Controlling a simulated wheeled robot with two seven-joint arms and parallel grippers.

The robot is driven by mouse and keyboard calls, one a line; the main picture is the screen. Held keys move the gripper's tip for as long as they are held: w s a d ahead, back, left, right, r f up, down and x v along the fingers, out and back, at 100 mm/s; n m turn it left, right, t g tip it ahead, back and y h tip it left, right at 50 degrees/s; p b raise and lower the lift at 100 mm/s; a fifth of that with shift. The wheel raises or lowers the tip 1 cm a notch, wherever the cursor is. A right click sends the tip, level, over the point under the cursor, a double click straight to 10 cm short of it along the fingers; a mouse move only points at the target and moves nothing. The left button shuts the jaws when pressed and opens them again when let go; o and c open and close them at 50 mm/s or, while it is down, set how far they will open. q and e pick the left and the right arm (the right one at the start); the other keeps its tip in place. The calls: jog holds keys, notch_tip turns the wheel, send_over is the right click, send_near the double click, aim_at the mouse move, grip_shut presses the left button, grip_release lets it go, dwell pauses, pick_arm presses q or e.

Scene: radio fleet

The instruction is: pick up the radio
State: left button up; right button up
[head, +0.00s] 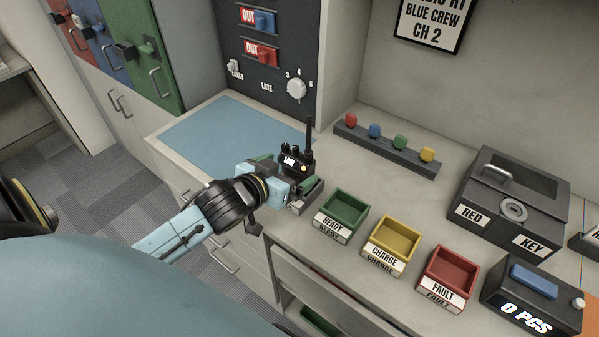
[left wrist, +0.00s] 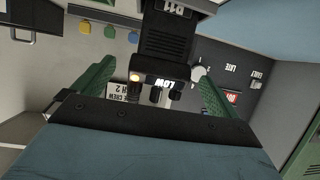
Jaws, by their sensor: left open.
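The black radio (head: 297,163) stands upright on the counter in the head view, with its antenna up and a "LOW" label on it. It also shows in the left wrist view (left wrist: 166,38), large, between the green fingers. My left gripper (head: 286,178) reaches in from the left with its open green fingers on either side of the radio. In the left wrist view the left gripper (left wrist: 153,88) shows a gap beside the radio on the left side; contact on the right is unclear. The radio's lower part is partly hidden in the head view. My right gripper is not in view.
Green (head: 342,208), yellow (head: 392,240) and red (head: 447,272) trays stand right of the radio. A dark key box (head: 512,200) and a counter device (head: 532,300) are farther right. A rack with coloured knobs (head: 385,147) lies behind. The blue mat (head: 215,135) is clear.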

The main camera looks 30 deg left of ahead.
aim_at(299, 161)
pick_arm(q)
jog(key=shift+x, duration=2.7)
jog(key=shift+r, duration=0.15)
jog(key=shift+r, duration=0.1)
jog(key=c, duration=1.3)
